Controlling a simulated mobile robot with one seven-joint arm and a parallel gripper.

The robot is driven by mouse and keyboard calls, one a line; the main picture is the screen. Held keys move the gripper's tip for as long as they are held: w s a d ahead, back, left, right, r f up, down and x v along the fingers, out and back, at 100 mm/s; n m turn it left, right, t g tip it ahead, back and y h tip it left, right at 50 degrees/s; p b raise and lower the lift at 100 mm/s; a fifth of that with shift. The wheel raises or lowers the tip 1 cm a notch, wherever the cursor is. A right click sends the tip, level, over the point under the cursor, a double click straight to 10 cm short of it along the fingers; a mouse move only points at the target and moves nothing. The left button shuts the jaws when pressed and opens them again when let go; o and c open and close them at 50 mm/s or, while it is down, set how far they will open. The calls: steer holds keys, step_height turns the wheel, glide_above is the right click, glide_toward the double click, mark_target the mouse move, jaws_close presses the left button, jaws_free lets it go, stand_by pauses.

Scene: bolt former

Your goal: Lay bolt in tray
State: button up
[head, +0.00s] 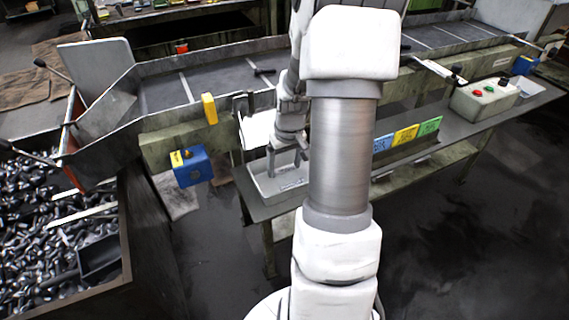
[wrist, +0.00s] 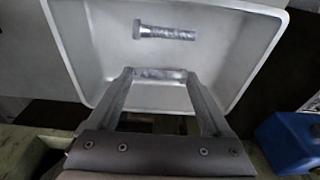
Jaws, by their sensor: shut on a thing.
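The grey tray (head: 262,193) stands on the bench below my gripper (head: 286,160) in the head view. In the wrist view the tray (wrist: 95,45) fills the upper middle, and one bolt (wrist: 165,33) lies on its floor with its head to the left. My gripper (wrist: 160,78) is over the near part of the tray, fingers pointing into it. It is shut on a second grey metal piece, a bolt (wrist: 160,73), held crosswise between the fingertips. I cannot tell whether the held bolt touches the tray floor. In the head view the bolts are too small to make out.
A large bin of loose bolts (head: 35,220) stands at the left. A blue box (head: 190,166) hangs left of the tray. Coloured labels (head: 405,135) and a button box (head: 483,98) are to the right on the bench. A metal chute (head: 220,80) runs behind.

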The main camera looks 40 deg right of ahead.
mark_target(288, 179)
steer(key=o, duration=1.3)
steer(key=shift+f, duration=0.1)
steer(key=r, duration=0.4)
steer(key=s+r+p, duration=0.1)
steer(key=r, duration=0.3)
steer(key=r+p, duration=0.1)
steer(key=r, duration=0.4)
steer(key=shift+s+a+r, duration=0.1)
steer(key=shift+s+a, duration=0.1)
steer(key=shift+s, duration=0.2)
